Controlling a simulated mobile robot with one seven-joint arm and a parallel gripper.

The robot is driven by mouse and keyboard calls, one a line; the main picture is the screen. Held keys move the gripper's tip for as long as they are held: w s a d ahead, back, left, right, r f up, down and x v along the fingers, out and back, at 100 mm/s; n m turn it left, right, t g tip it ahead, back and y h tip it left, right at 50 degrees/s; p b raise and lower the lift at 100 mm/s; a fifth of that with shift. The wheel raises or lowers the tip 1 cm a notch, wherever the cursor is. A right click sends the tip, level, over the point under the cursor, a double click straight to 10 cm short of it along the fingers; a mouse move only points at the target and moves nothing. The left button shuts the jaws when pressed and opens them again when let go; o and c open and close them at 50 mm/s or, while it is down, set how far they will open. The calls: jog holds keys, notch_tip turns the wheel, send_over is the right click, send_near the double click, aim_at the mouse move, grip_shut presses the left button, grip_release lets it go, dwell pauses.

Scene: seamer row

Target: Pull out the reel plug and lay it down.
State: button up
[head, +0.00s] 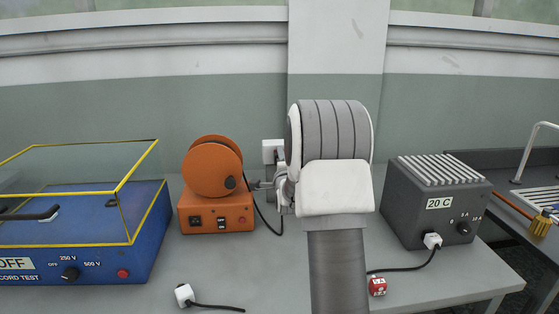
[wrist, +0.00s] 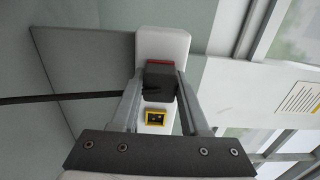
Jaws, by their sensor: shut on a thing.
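The orange cord reel (head: 212,168) stands on an orange base on the bench, left of my arm. A black cord runs from it, down and then up towards my gripper (head: 264,185). In the wrist view my gripper (wrist: 160,88) is shut on a black plug (wrist: 160,80), one finger on each side. The plug is at a red-edged socket on a white socket post (wrist: 163,43); I cannot tell how deep it sits. A yellow-edged socket (wrist: 156,118) beside it is empty. In the head view my arm hides most of the post (head: 273,151) and the plug.
A blue test box (head: 90,250) with a clear yellow-edged cover stands left. A loose white plug (head: 184,294) lies at the front. A dark grey ribbed box (head: 432,205) stands right, with a white plug in it. A small red block (head: 377,286) lies near my arm.

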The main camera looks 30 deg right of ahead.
grip_shut()
jog(key=shift+s+f, duration=0.1)
jog(key=shift+s, duration=0.05)
jog(key=shift+b+v, duration=1.65)
jog(key=shift+v, duration=1.2)
